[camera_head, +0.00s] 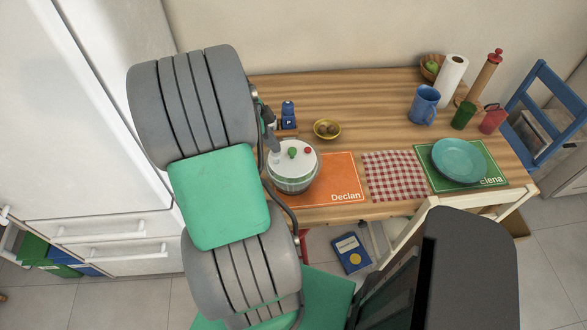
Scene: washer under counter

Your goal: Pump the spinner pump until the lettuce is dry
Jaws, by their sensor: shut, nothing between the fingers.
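The salad spinner (296,176) stands on the wooden table, at the left edge of the orange place mat. Its white lid carries a green knob (291,152) and a small red button (308,151). The lettuce cannot be made out from here. My gripper (274,144) is shut and empty, pointing down at the left of the lid, beside the green knob. It is small and partly hidden behind my arm, and I cannot tell whether it touches the lid.
The orange mat (340,178) and checked cloth (394,176) lie to the right. A teal plate (459,160) rests on a green mat. A yellow bowl (327,129) and a blue shaker (288,115) stand behind the spinner.

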